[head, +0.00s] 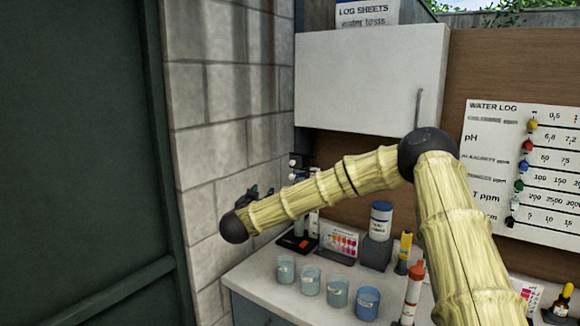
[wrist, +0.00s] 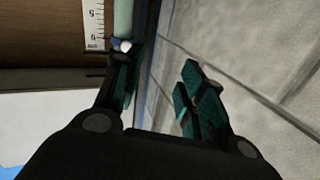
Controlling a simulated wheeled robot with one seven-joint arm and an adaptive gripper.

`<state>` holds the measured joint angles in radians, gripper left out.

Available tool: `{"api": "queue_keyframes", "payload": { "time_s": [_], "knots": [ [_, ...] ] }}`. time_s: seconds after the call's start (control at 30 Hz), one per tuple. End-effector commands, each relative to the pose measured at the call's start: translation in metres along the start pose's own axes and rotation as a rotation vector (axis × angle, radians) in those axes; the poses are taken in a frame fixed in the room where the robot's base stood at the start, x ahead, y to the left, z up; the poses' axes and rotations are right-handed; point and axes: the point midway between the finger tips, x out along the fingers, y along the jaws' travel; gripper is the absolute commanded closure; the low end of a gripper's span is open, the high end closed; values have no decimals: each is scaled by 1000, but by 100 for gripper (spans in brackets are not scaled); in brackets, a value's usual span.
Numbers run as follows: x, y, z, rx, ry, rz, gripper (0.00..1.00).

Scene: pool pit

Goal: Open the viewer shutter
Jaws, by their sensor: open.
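My gripper (wrist: 158,75) is open, with its teal-padded fingers spread and a pale wall behind the gap. In the head view my gripper (head: 256,192) is small and dark, beside the block wall at the back left of the counter. I cannot clearly make out the viewer shutter. A dark fitting with white knobs (head: 294,163) is on the wall at the back corner, partly behind my arm. In the wrist view a white knob (wrist: 125,46) shows by the left fingertip, below a pale green upright part (wrist: 123,17). I cannot tell whether they touch.
The white counter (head: 250,275) holds several blue cups (head: 310,280), a black-based stand (head: 297,243), a colour chart (head: 340,243), a white jar (head: 380,220) and bottles (head: 413,290). A white cabinet (head: 360,75) hangs above. A dark green door (head: 80,150) is at left.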

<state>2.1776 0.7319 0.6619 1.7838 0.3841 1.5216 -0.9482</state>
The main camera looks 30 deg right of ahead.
Motion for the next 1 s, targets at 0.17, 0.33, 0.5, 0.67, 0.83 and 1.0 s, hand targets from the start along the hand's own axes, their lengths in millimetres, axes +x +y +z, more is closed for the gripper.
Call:
{"api": "queue_keyframes", "payload": {
  "time_s": [0.17,0.33,0.5,0.67,0.83,1.0],
  "knots": [
    [29,35,-62,40,38,128,60],
    [39,44,-76,46,43,161,60],
    [58,48,-77,46,42,162,60],
    [84,51,-78,47,43,161,60],
    [110,54,-80,46,43,159,60],
    [130,57,-80,47,43,158,60]
  ]
}}
